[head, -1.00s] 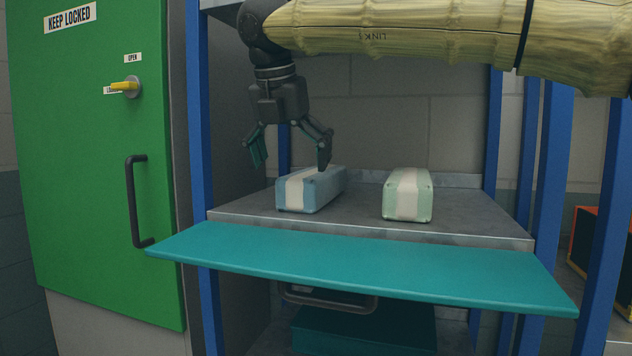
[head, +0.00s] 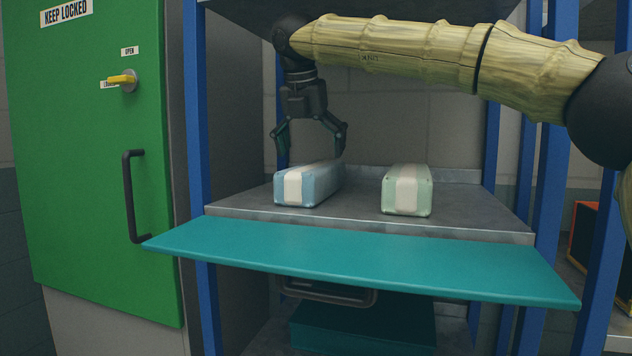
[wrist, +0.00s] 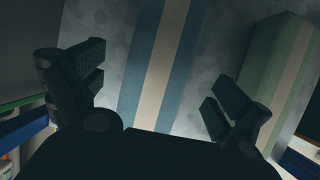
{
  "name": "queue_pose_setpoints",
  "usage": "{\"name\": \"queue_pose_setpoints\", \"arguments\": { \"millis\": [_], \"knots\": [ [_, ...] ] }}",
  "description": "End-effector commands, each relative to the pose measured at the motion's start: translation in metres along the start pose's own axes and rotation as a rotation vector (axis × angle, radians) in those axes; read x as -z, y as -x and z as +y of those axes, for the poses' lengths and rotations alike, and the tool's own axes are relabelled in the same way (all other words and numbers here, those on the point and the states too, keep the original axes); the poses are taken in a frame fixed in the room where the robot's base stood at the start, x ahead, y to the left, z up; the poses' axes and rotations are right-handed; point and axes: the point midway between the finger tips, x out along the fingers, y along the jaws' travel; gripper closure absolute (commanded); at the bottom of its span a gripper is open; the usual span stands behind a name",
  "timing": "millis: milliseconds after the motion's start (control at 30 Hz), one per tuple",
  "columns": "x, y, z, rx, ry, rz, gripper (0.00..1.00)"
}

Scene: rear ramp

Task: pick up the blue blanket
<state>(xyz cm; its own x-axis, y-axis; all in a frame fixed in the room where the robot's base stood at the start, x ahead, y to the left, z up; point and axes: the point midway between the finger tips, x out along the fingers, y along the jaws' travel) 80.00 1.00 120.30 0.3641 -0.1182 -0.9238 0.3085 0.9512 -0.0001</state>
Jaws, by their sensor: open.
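The blue blanket (head: 322,182) is a folded, box-shaped bundle with a pale band along it. It lies on the grey metal shelf (head: 360,213), to the left of a pale green bundle. My gripper (head: 310,160) points down above the rear part of the blue blanket, open and empty. In the wrist view the blue blanket (wrist: 185,60) runs between the two spread fingers of my gripper (wrist: 160,95). Whether a finger touches it I cannot tell.
The green bundle (head: 408,192) lies to the right, with a gap of bare shelf between. A teal flap (head: 360,262) juts out in front of the shelf. Blue posts (head: 200,120) flank the bay. A green cabinet door (head: 90,200) stands at left.

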Motion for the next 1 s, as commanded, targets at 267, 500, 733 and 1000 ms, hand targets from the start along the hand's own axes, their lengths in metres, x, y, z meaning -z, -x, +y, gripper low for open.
{"name": "queue_pose_setpoints", "arguments": {
  "millis": [267,500,733,1000],
  "knots": [
    [-0.004,-0.029,-0.001,0.000,0.000,0.003,0.00],
    [-0.005,-0.052,-0.001,-0.002,0.002,0.002,0.00],
    [-0.005,-0.052,0.000,-0.002,0.002,0.002,0.04],
    [-0.005,-0.052,-0.001,-0.002,0.001,0.002,0.53]
  ]
}}
